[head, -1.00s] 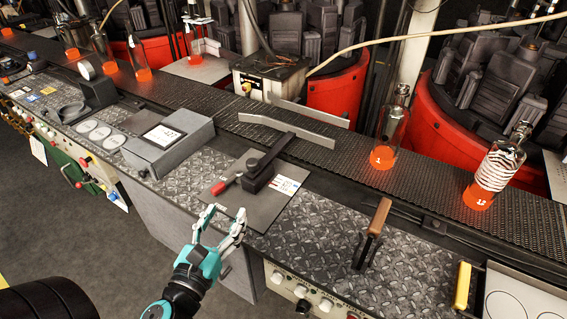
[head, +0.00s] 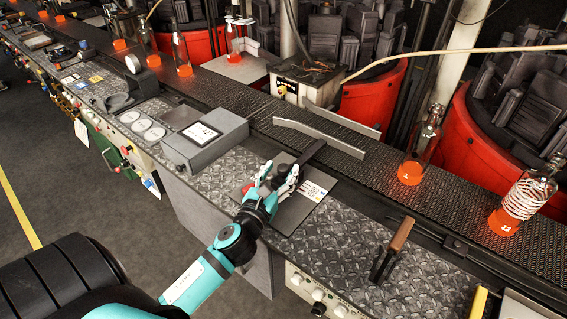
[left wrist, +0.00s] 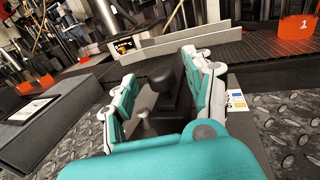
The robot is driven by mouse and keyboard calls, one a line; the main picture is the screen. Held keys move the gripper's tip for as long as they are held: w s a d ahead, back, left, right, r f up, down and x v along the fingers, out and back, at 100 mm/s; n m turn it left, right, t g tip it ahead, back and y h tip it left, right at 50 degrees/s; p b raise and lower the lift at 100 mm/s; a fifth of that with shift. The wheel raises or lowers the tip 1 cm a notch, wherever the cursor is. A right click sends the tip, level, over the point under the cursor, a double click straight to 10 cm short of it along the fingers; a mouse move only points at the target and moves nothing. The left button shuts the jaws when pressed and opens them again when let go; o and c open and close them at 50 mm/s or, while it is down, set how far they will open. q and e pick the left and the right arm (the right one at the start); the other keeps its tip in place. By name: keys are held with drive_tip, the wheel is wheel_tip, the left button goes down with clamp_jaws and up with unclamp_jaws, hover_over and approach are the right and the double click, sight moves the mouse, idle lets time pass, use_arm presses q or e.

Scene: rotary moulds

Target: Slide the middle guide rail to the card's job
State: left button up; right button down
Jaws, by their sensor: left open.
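The middle guide rail is a pale grey bent strip (head: 318,138) along the near side of the conveyor, with a second strip behind it. A dark arm (head: 312,152) runs from it to a dark block on a grey plate (head: 292,215). The plate bears a small printed label (head: 313,190). My left gripper (head: 278,174) is open over the block, which it partly hides along with the red handle. In the left wrist view the dark block (left wrist: 162,76) shows between the two open fingers of my left gripper (left wrist: 158,88); contact cannot be told. My right gripper is out of view.
A grey box with a screen (head: 205,140) stands left of the plate. A wooden-handled tool (head: 393,245) stands to the right on the tread-plate bench (head: 345,235). Bottles with orange bottoms, one at the right (head: 416,150), stand on the conveyor (head: 385,195).

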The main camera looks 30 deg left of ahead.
use_arm(q)
drive_tip(key=shift+w+a, duration=0.2)
drive_tip(key=shift+w, duration=0.9)
clamp_jaws()
